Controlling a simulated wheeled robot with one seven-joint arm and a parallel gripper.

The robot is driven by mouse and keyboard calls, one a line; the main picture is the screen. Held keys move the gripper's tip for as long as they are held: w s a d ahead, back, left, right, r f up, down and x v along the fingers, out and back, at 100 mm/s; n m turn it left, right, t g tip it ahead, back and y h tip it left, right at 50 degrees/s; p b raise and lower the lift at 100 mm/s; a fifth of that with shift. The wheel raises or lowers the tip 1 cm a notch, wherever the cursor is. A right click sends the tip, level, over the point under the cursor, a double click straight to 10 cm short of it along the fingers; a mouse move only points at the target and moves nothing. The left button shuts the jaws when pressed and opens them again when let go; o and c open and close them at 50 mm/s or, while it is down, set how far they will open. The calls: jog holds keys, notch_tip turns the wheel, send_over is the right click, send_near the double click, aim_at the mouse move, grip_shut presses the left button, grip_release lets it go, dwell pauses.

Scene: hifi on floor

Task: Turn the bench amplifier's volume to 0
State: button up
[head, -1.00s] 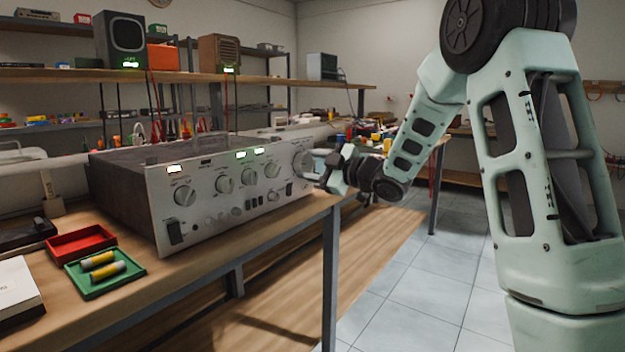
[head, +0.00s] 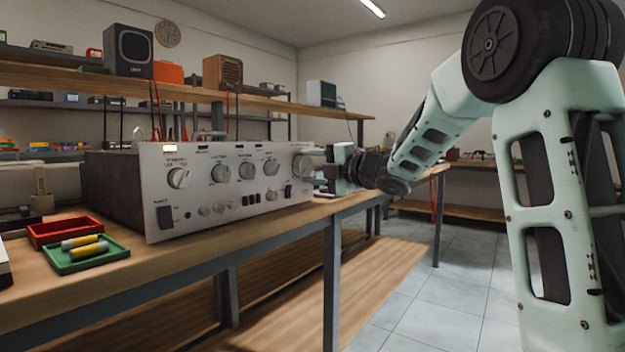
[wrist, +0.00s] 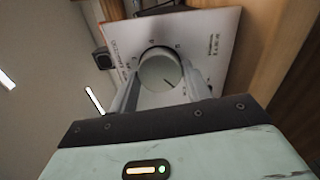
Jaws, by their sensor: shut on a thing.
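The bench amplifier (head: 225,190) stands on the wooden bench, its silver front panel facing the aisle. Its large volume knob (head: 302,165) is at the right end of the panel. In the wrist view the round grey knob (wrist: 160,70) has a dark pointer line toward the lower right and small scale marks around it. My gripper (head: 318,178) reaches the knob from the right. In the wrist view my gripper (wrist: 158,92) has one finger on each side of the knob, shut on it.
Smaller knobs (head: 247,171) run along the panel left of the volume knob. A red tray (head: 65,231) and a green tray (head: 92,258) with yellow cylinders sit at the bench's left. A shelf (head: 180,88) holds a speaker and radio behind. The floor on the right is clear.

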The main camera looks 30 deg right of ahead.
jog(key=shift+f+n+b, duration=0.15)
jog(key=shift+n+b, duration=0.25)
jog(key=shift+n, duration=0.1)
jog(key=o, duration=1)
jog(key=p+v, duration=0.3)
jog(key=v, duration=1.4)
jog(key=shift+s, duration=0.2)
